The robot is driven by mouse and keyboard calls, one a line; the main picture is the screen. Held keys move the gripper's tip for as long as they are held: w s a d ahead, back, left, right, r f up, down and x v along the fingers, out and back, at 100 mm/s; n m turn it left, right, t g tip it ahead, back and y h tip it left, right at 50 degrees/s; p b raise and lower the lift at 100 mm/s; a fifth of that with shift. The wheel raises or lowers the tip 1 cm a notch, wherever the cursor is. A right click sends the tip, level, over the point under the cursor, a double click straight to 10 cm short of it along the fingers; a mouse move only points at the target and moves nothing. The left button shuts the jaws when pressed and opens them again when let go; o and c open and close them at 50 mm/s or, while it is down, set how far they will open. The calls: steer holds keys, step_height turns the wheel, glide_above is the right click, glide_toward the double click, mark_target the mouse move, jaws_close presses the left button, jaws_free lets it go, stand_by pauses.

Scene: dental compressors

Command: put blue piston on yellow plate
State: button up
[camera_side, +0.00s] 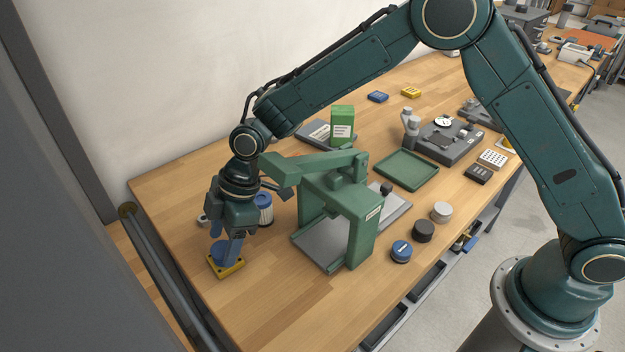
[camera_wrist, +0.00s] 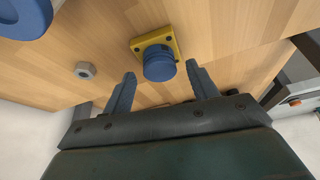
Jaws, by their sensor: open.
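The blue piston (camera_side: 219,254) sits on the yellow plate (camera_side: 237,268) near the table's left front edge in the side view. The wrist view shows the piston (camera_wrist: 158,64) as a blue round part over the middle of the yellow plate (camera_wrist: 150,40), whose corner holes show. My gripper (camera_side: 230,248) is low over the plate, pointing down. In the wrist view my gripper (camera_wrist: 160,75) has its two fingers spread, one on each side of the piston, with gaps visible. The piston's underside is hidden.
A blue-topped white cylinder (camera_side: 264,210) stands close behind my gripper. A grey nut (camera_wrist: 85,70) lies near the plate. A green press (camera_side: 355,225) stands to the right. A green tray (camera_side: 407,170) and several small parts lie farther right. The front table area is clear.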

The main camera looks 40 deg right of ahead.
steer(key=v, duration=0.7)
stand_by(0.5)
steer(key=w+d+r+m+t, duration=0.1)
steer(key=d+m, duration=0.1)
steer(key=w+d+r+m+t, duration=0.1)
steer(key=d+m, duration=0.1)
steer(key=w+d+r+m, duration=0.1)
steer(key=w+d, duration=0.1)
steer(key=d, duration=0.1)
steer(key=shift+d+r+m+t+h, duration=0.15)
steer(key=shift+r+m+t+h, duration=0.15)
steer(key=shift+r+m+t, duration=0.1)
steer(key=s+d+r+m+t+h, duration=0.1)
steer(key=s+d+r+m, duration=0.2)
steer(key=s+d+r, duration=0.65)
steer(key=s+d+m+h, duration=0.1)
steer(key=s+d+m, duration=0.1)
steer(key=s+d, duration=0.2)
steer(key=s+d+r+m+h, duration=0.1)
steer(key=s+d, duration=0.3)
steer(key=s, duration=0.6)
steer(key=s+d+r+m+t+h, duration=0.1)
steer(key=s+d+m, duration=0.3)
steer(key=s, duration=0.3)
steer(key=shift+s, duration=0.4)
